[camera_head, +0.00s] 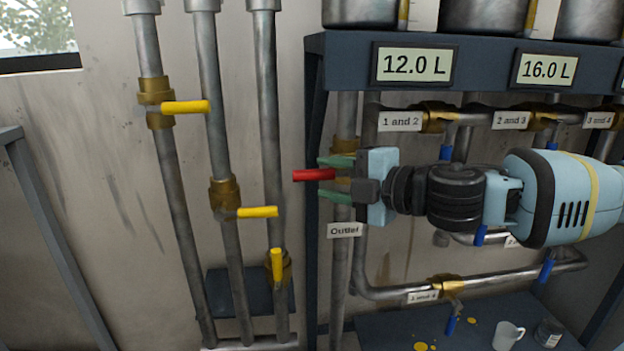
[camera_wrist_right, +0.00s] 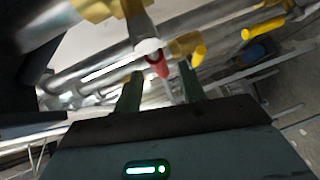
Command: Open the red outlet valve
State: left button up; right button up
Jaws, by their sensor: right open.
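The red outlet valve handle (camera_head: 308,175) points left, level, from the brass body on the upright pipe above the "Outlet" label (camera_head: 345,230). My right gripper (camera_head: 320,178) reaches in from the right in front of that pipe. Its green fingers are open, one above and one below the handle in the head view. In the right wrist view the red handle (camera_wrist_right: 157,64) shows between the two fingertips (camera_wrist_right: 160,72), with no clear sign of a grip. The gripper partly hides the valve body. My left gripper is in neither view.
Three pipes with yellow-handled valves (camera_head: 185,107) stand left of the rack (camera_head: 313,110). A white mug (camera_head: 507,336) and a jar (camera_head: 549,332) stand on the lower shelf.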

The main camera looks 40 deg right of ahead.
aim_at(319, 177)
jog(key=shift+w+a+f+b, duration=0.15)
jog(key=shift+w+f+b, duration=0.1)
jog(key=shift+w+b, duration=0.25)
jog(key=shift+w+a+b, duration=0.15)
jog(key=shift+w+b, duration=0.15)
jog(key=shift+w+f+b, duration=0.15)
jog(key=shift+w+b, duration=0.4)
jog(key=shift+w, duration=0.05)
jog(key=shift+w+a+b, duration=0.2)
jog(key=shift+w+b, duration=0.1)
jog(key=shift+w, duration=0.1)
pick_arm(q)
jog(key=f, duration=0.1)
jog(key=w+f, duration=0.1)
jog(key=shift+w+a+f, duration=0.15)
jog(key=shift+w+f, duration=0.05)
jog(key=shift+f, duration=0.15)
pick_arm(e)
jog(key=shift+w+a, duration=0.1)
jog(key=shift+w, duration=0.1)
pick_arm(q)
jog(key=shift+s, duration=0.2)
pick_arm(e)
grip_shut()
